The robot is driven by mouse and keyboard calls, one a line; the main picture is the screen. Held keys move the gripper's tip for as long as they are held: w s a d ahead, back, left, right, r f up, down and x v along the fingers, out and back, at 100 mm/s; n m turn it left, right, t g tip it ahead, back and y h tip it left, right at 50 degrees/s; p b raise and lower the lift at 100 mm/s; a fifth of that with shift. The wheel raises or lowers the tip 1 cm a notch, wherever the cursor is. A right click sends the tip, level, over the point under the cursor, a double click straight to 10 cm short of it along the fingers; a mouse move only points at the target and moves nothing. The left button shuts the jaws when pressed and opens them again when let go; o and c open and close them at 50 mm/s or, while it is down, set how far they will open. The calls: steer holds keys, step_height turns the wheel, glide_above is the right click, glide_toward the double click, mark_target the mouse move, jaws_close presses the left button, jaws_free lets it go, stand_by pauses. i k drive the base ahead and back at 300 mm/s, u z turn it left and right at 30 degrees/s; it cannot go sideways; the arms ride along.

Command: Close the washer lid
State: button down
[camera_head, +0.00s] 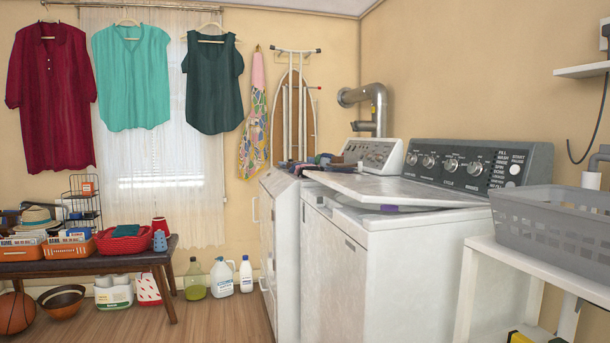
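The white washer (398,270) stands right of centre in the head view, with its dark control panel and several knobs (452,166) at the back. Its white lid (395,188) is partly open at a low angle. The lid's left end stands clear of the washer top, and a gap shows under its near edge. Something purple (389,208) shows in that gap; I cannot tell what it is. My gripper is not in view.
A grey basket (555,232) on a white table (540,262) stands close on the right. Another white machine (281,240) is left of the washer, with folded cloths (325,162) on top. A bench (90,262) with baskets is far left. Wooden floor (225,318) is clear in front.

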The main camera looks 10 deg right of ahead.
mark_target(365, 189)
steer(key=i, duration=0.9)
